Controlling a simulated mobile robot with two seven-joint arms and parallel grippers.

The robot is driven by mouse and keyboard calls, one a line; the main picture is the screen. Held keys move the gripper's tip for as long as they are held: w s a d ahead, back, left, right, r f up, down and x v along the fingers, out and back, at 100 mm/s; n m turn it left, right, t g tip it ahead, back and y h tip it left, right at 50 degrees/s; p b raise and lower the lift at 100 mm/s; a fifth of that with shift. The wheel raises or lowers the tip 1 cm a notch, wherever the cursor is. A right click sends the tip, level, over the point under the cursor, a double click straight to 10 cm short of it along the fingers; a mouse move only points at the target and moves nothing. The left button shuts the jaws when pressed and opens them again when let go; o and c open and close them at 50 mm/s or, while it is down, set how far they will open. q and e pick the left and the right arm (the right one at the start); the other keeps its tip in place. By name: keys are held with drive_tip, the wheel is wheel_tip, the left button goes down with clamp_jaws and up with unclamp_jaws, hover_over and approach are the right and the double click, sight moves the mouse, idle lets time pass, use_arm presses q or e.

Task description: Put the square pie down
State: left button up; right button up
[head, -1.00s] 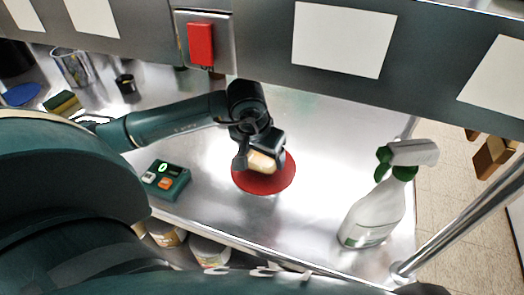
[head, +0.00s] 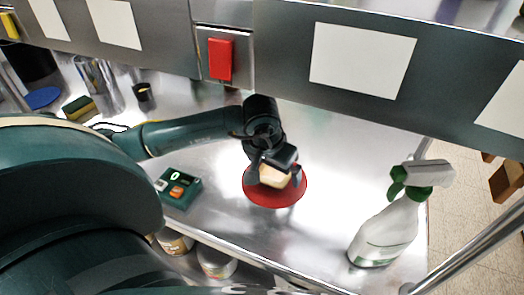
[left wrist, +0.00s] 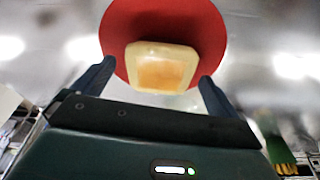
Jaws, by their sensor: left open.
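The square pie (head: 274,177) has a pale crust, with an orange-brown middle showing in the left wrist view (left wrist: 162,72). It sits on the round red mat (head: 262,198), which also shows in the left wrist view (left wrist: 205,30). My left gripper (head: 276,180) is over the mat with its fingers on either side of the pie. In the left wrist view my left gripper (left wrist: 155,85) is open, with gaps between the fingers and the pie. In the head view the gripper hides part of the pie. My right gripper is not in view.
A white spray bottle (head: 388,232) with a green neck stands at the right of the steel counter. A small green device (head: 178,187) with buttons sits left of the mat. A sponge (head: 79,107) and cups stand farther left. A panel with a red switch (head: 220,59) runs above.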

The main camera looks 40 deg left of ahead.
sight(271, 176)
use_arm(q)
drive_tip(key=v, duration=0.5)
drive_tip(key=shift+w+b, duration=0.1)
drive_tip(key=shift+b, duration=0.2)
drive_tip(key=s+b, duration=0.2)
drive_tip(key=s, duration=0.6)
drive_tip(key=shift+s+f, duration=0.1)
drive_tip(key=shift+f, duration=0.1)
drive_tip(key=s+p, duration=0.2)
drive_tip(key=p, duration=0.2)
drive_tip(key=s+p, duration=0.2)
drive_tip(key=p, duration=0.2)
drive_tip(key=shift+d+r+p, duration=0.2)
drive_tip(key=shift+r+p, duration=0.05)
drive_tip(key=shift+p, duration=0.1)
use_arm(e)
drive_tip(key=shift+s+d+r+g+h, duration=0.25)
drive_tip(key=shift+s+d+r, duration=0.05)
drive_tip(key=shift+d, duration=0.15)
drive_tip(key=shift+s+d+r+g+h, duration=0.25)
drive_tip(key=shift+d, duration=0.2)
